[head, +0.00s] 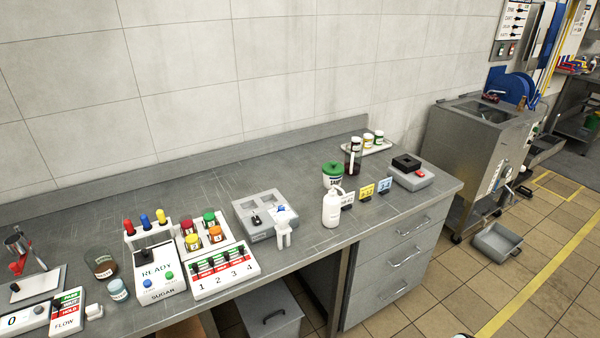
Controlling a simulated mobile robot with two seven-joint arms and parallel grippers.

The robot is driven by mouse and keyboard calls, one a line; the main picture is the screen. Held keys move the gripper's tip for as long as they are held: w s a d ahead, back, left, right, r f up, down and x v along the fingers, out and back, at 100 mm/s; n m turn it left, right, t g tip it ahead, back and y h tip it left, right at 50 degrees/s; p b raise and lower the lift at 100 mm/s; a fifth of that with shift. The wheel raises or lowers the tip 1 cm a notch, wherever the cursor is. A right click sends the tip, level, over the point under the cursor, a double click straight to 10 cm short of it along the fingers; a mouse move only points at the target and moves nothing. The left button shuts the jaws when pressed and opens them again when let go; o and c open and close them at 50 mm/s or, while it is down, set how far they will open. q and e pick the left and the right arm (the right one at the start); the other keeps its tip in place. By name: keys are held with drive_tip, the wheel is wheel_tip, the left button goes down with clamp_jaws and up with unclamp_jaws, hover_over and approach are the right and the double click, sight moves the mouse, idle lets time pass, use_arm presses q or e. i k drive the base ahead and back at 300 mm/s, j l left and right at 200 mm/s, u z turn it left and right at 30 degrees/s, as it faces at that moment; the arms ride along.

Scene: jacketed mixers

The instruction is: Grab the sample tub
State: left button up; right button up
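A white tub with a green lid (332,175) stands upright on the grey counter, right of the middle in the head view. Its front carries a dark label too small to read surely; it looks like the sample tub. A white bottle (332,208) stands just in front of it and may hide a little of its lower part. Neither of my grippers is in view, and nothing is seen touching the tub.
Control panels and colored-lid jars crowd the left. A steel machine (478,140) stands right.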

sight(330, 181)
drive_tip(key=i+l+u, duration=0.15)
drive_tip(key=l+u, duration=0.15)
drive_tip(key=i+l+u, duration=0.1)
drive_tip(key=l+u, duration=0.45)
drive_tip(key=i+l, duration=0.05)
drive_tip(key=l, duration=0.05)
